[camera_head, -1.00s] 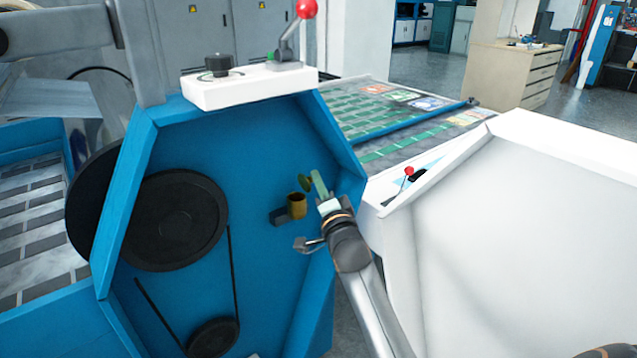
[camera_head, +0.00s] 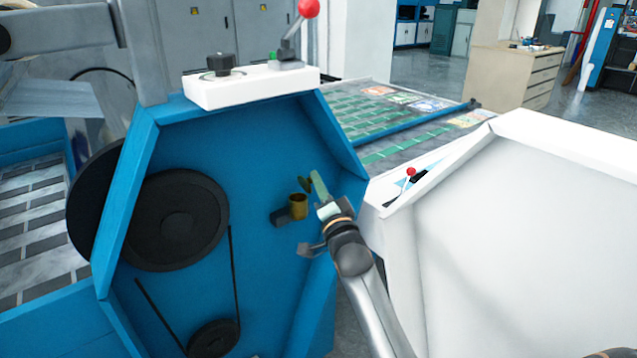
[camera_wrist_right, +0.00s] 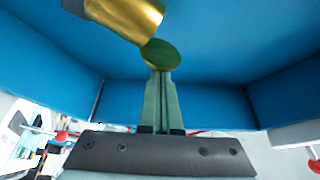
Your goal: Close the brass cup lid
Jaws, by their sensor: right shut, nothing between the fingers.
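The brass cup (camera_head: 298,206) sits on a dark bracket on the blue machine panel in the head view. It also shows at the top of the right wrist view (camera_wrist_right: 128,16). Its round lid (camera_head: 304,184) stands open, tilted up at the cup's edge; in the wrist view the lid (camera_wrist_right: 161,53) is a greenish disc just beyond my fingertips. My right gripper (camera_head: 315,179) is shut and empty, its green fingers right beside the lid. The fingertips (camera_wrist_right: 160,74) overlap the lid's lower edge in the wrist view; I cannot tell whether they touch. My left gripper is not in view.
The blue machine housing (camera_head: 250,140) surrounds the cup with raised side walls. Black pulleys (camera_head: 180,220) and a belt lie to the left. A white control box (camera_head: 250,86) with a red-knobbed lever is above. A white cabinet (camera_head: 520,240) stands at right.

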